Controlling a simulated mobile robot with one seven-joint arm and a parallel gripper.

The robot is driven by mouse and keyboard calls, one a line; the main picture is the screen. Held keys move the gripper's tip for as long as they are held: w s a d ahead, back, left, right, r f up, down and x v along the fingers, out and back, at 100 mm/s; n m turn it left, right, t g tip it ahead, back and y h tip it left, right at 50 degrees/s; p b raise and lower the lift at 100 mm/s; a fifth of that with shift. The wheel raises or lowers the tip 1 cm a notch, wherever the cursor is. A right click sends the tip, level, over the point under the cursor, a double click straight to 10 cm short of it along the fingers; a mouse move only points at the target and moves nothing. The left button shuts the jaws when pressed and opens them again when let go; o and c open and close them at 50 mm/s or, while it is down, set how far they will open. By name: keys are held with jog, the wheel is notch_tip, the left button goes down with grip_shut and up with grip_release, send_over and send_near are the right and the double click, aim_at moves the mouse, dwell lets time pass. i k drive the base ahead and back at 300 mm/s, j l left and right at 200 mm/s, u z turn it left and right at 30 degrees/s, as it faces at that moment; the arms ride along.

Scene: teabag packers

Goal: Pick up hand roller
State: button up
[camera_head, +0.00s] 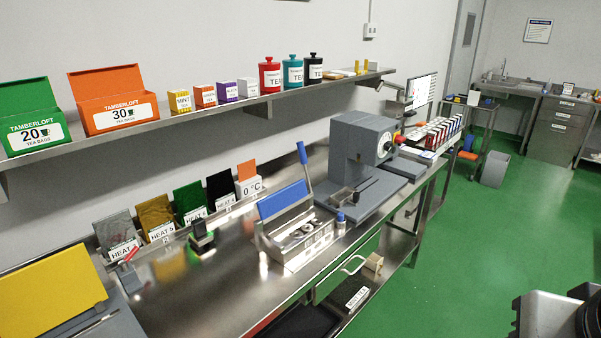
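I cannot tell for sure which thing is the hand roller. A small tool with a red handle (129,255) and a grey lower part lies on the left of the steel bench (225,285), between the yellow panel and the heat cards. A small dark tool (203,237) stands on the bench in front of the cards. A beige, block-like or cylindrical piece (374,262) shows by a pale curved handle at the bench's front edge; its shape is too small to make out. My gripper is not in view.
A blue-lidded lever device (291,232) and a grey press (362,150) stand on the bench. A wall shelf (190,122) with tea boxes and tins overhangs the back. Green floor (470,240) in front is mostly clear. Upright heat cards (189,198) line the bench's back.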

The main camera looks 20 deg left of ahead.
aim_at(200, 235)
jog(key=u, duration=3.45)
jog(key=z, duration=0.4)
jog(key=l+z, duration=0.1)
jog(key=z, duration=0.3)
jog(key=i+z, duration=0.1)
jog(key=z, duration=0.3)
jog(key=l+z, duration=0.1)
jog(key=z, duration=0.25)
jog(key=i+l+u, duration=0.25)
jog(key=i+l, duration=0.25)
jog(key=i+l+u, duration=0.25)
jog(key=i+l, duration=0.15)
jog(key=l, duration=0.25)
